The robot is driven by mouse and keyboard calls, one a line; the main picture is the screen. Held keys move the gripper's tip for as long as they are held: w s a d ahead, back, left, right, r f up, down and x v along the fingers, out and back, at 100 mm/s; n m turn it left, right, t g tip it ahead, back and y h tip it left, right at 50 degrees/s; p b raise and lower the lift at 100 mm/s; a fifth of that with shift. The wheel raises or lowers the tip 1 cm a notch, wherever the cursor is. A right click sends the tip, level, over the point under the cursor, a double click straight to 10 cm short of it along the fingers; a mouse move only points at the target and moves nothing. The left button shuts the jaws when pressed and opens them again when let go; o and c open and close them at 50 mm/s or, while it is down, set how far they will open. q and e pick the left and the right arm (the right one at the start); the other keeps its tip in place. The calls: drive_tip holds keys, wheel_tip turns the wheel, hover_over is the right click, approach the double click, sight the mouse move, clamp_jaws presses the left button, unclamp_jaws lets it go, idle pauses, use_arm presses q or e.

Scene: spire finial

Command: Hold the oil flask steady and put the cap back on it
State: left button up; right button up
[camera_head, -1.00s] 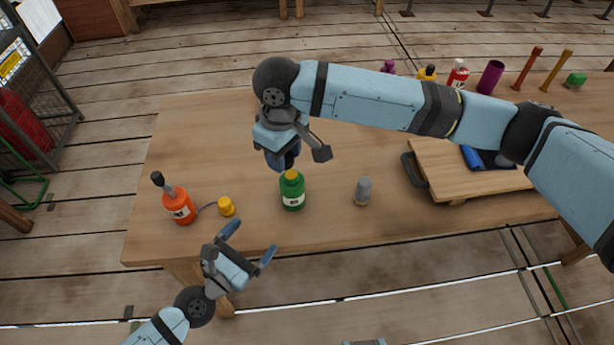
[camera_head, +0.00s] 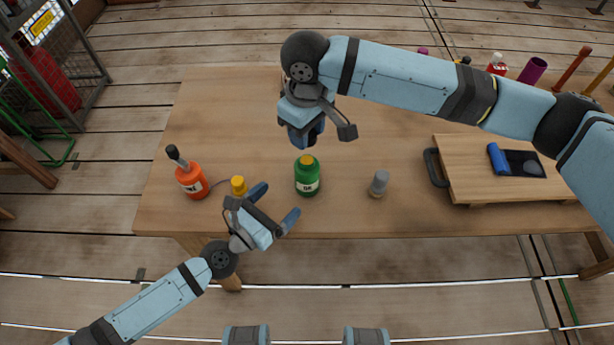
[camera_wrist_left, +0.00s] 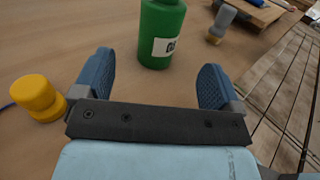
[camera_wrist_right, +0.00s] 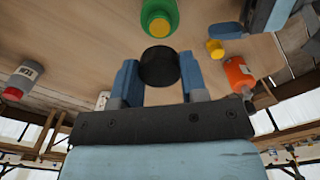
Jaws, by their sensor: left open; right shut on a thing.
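The green flask (camera_head: 307,178), with a white label and a yellow top, stands upright near the table's front edge. It also shows in the left wrist view (camera_wrist_left: 160,30) and the right wrist view (camera_wrist_right: 158,14). My left gripper (camera_head: 275,204) is open, in front of and left of the flask. In its wrist view the flask stands just beyond the fingertips, apart from them. My right gripper (camera_head: 303,137) is above and behind the flask. It is shut on a dark round cap (camera_wrist_right: 159,66). In the head view the gripper hides this cap.
An orange bottle (camera_head: 191,182) with a black spout stands on the left. A yellow knob-like piece (camera_wrist_left: 36,97) is close to my left gripper's left finger. Table behind the flask is clear.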

sight(307, 160)
use_arm(q)
drive_tip(key=x, duration=1)
drive_tip(key=shift+d, duration=0.1)
drive_tip(key=c, duration=1.4)
use_arm(e)
drive_tip(key=shift+f, duration=2.5)
drive_tip(key=shift+f, duration=0.1)
drive_tip(key=shift+f, duration=0.8)
drive_tip(key=shift+f, duration=0.55)
